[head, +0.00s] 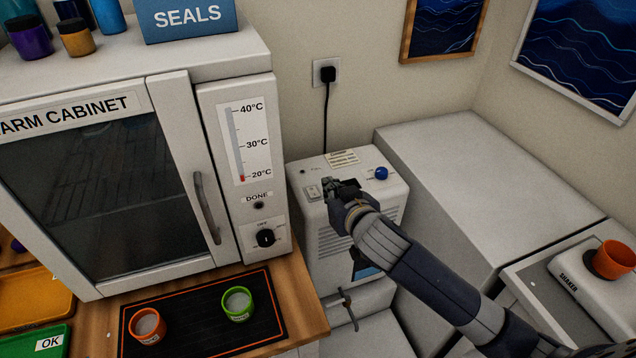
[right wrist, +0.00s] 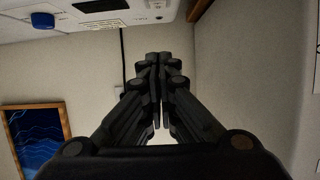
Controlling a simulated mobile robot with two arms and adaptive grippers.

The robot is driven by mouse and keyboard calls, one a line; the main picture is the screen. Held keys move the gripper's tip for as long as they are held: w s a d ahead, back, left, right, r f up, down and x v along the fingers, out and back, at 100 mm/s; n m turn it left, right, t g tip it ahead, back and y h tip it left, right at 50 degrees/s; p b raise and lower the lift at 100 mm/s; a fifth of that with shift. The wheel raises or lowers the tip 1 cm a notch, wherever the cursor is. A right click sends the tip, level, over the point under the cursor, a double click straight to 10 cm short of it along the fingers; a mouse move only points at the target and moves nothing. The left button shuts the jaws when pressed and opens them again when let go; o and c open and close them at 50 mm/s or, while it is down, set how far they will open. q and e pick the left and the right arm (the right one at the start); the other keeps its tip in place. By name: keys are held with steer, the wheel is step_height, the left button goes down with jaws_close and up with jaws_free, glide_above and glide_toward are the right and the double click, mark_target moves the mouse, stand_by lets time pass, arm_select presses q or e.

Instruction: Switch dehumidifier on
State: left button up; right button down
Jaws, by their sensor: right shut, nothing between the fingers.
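The dehumidifier (head: 325,240) is a white box standing right of the warm cabinet. My right gripper (head: 338,187) is shut and empty, over the top of the dehumidifier just right of the switch. I cannot tell whether it touches the top. The right wrist view shows the shut fingers (right wrist: 158,60) with part of the dehumidifier and its blue knob (right wrist: 42,20) at the upper edge. The switch position is too small to read. My left gripper is out of view.
The warm cabinet (head: 183,170) stands close on the left. A black plug (head: 327,74) sits in the wall socket, its cord running down behind the dehumidifier. Orange (head: 148,324) and green (head: 238,302) cups stand on a dark mat. A shaker (head: 580,283) stands at right.

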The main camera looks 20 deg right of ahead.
steer(key=p, duration=0.2)
glide_above(313, 192)
steer(key=s, duration=0.3)
steer(key=f, duration=0.3)
steer(key=shift+w+d+f, duration=0.1)
steer(key=shift+d+f, duration=0.1)
step_height(313, 192, down, 3)
steer(key=shift+f, duration=0.15)
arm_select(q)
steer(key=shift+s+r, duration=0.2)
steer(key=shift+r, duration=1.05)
arm_select(e)
steer(key=shift+f, duration=0.5)
